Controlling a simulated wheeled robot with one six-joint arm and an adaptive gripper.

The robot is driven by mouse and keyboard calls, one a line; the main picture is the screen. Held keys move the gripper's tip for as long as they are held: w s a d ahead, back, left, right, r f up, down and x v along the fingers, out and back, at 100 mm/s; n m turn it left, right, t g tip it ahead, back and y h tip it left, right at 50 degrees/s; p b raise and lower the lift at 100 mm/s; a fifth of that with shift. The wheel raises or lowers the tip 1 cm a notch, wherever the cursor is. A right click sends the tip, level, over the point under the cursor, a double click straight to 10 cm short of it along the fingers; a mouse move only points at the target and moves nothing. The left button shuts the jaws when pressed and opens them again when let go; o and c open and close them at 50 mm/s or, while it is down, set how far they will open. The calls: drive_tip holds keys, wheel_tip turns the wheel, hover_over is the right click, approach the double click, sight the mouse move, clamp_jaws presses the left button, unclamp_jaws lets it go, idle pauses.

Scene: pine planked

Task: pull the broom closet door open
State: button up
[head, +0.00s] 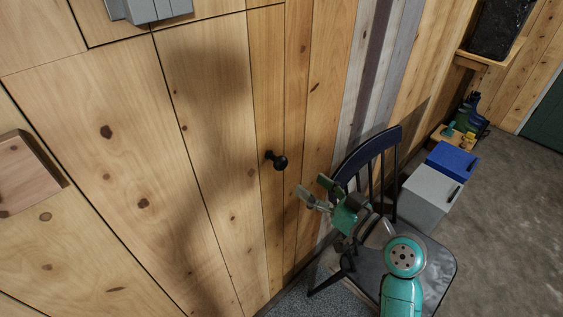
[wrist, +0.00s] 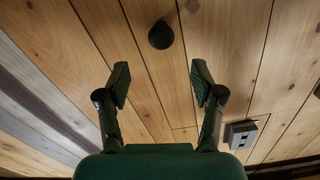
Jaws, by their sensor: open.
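The broom closet door (head: 200,130) is pale knotty pine, flush with the planked wall, and looks shut. Which seams mark its edges is hard to tell. A round black knob (head: 278,161) sticks out from the planks, and it also shows near the top centre of the wrist view (wrist: 161,35). My gripper (head: 314,190) is open and empty, to the right of and a little below the knob in the head view. In the wrist view the knob lies beyond the gap between the fingertips (wrist: 160,78), apart from both fingers.
A dark chair (head: 371,153) stands against the wall, behind my arm. Grey (head: 428,196) and blue (head: 454,159) bins stand beyond it. A grey box (wrist: 243,134) is fixed to the wall. Open floor (head: 505,220) lies at right.

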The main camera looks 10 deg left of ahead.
sight(285, 165)
drive_tip(key=x, duration=1.1)
drive_tip(key=shift+r, duration=0.15)
drive_tip(key=shift+d, duration=0.15)
clamp_jaws()
